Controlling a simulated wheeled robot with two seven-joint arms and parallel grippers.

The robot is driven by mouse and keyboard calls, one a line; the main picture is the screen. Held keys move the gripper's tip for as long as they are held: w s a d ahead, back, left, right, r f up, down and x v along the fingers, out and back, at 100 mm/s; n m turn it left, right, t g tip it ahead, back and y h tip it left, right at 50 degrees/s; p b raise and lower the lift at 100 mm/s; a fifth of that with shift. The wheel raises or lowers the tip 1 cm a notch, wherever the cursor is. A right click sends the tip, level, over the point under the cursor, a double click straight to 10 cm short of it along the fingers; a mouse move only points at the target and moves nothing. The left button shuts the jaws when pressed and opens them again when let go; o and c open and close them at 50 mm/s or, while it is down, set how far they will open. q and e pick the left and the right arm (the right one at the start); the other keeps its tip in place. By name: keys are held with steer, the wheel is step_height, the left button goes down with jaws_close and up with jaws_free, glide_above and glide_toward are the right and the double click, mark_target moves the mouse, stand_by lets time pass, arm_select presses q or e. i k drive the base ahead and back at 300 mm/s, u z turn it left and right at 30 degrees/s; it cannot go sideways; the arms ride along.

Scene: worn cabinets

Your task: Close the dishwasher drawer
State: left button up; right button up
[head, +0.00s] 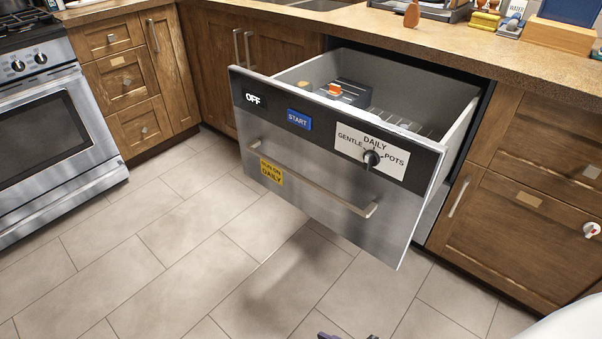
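The dishwasher drawer (330,150) is pulled well out from under the counter. Its steel front has a dark top band and a long bar handle (312,178). The open top shows a pale tub with a dark rack and a small orange part inside. A dark purple tip (345,336) shows at the bottom edge, apart from the drawer in the picture; it may be part of my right gripper, but too little shows to tell whether it is open or shut. My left gripper is not in view.
Wooden cabinets stand left (245,45) and right (525,235) of the drawer. A steel oven (50,140) is at the far left. The counter (440,45) above holds several small items. The tiled floor (190,260) before the drawer is clear.

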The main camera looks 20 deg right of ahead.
mark_target(319, 171)
steer(key=u, duration=0.55)
steer(key=i, duration=2.95)
steer(key=z, duration=4)
